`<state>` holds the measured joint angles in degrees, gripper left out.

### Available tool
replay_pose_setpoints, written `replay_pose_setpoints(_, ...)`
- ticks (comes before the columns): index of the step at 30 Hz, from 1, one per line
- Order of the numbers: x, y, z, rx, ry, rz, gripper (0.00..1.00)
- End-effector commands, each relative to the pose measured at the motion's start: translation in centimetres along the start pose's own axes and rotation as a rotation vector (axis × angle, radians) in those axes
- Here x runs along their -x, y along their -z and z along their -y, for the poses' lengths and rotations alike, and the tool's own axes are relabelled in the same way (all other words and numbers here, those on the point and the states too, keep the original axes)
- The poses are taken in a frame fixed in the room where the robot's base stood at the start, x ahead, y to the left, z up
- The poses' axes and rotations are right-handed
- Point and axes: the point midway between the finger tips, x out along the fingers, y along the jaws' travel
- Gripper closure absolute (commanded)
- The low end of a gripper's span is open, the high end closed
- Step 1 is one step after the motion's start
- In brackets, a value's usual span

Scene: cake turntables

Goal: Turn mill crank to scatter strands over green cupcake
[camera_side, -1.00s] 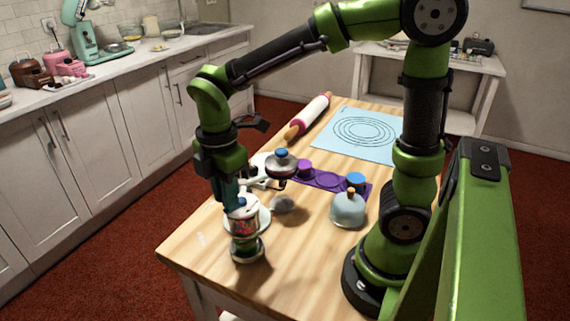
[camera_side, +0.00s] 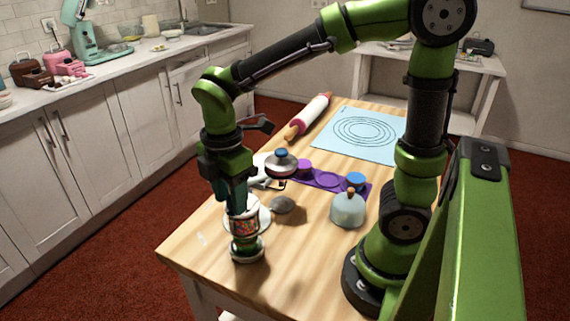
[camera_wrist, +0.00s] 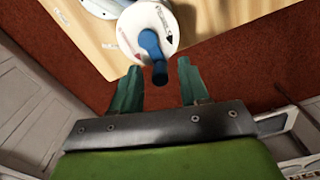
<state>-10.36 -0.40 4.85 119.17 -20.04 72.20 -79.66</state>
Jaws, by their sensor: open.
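The mill (camera_side: 244,226) stands upright near the table's front left corner, a clear body with colourful strands inside. In the wrist view its round white top (camera_wrist: 128,30) carries a blue crank (camera_wrist: 150,42) with an upright knob (camera_wrist: 159,73). My gripper (camera_side: 238,207) is just over the mill's top in the side view and hides most of it. In the wrist view my gripper's (camera_wrist: 159,66) teal fingers are apart, one on each side of the knob, with gaps showing. I cannot make out a green cupcake in either view.
A grey dome (camera_side: 347,210), a purple mat (camera_side: 328,181) with cups, and a blue-knobbed lidded thing (camera_side: 281,164) stand behind. A rolling pin (camera_side: 308,117) lies farther back.

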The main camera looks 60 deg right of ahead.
Motion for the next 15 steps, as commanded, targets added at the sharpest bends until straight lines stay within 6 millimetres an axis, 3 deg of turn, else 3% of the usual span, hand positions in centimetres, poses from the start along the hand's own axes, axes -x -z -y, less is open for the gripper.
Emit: replay_pose_setpoints(15, 4.4, 0.1, -0.1, 0.001, -0.005, -0.003, 0.55)
